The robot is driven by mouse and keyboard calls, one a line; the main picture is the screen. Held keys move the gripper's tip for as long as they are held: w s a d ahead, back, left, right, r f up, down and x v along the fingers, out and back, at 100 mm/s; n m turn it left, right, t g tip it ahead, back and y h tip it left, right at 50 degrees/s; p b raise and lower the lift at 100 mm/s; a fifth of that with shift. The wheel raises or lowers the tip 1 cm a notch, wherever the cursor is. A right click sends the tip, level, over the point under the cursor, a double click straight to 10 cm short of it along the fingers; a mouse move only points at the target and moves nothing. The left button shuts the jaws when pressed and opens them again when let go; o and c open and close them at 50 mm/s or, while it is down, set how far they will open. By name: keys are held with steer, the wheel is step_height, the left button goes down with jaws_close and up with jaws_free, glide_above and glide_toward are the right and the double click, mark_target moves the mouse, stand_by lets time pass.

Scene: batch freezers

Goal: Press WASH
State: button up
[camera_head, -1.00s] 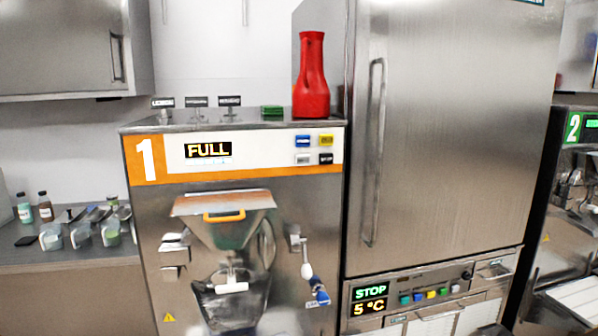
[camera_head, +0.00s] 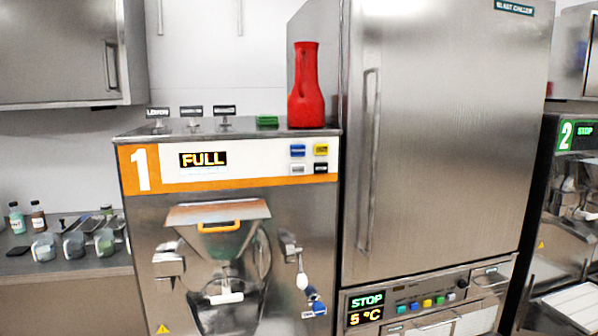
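Batch freezer 1 (camera_head: 300,235) stands left of centre, its display (camera_head: 203,160) reading FULL. On its front panel, right of the display, are four small buttons: a blue button (camera_head: 297,150) and a yellow button (camera_head: 321,149) above, a white button (camera_head: 297,169) and a black button (camera_head: 320,168) below. Their lettering is too small to read, so I cannot tell which says WASH. My gripper is not in view, and nothing covers the buttons.
A red jug (camera_head: 306,90) and a green block (camera_head: 267,120) stand on the freezer top. A hopper (camera_head: 216,215) and a blue-tipped lever (camera_head: 314,300) are below the panel. The blast chiller (camera_head: 440,140) on the right shows STOP and 5 °C. Machine 2 (camera_head: 565,190) is at far right.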

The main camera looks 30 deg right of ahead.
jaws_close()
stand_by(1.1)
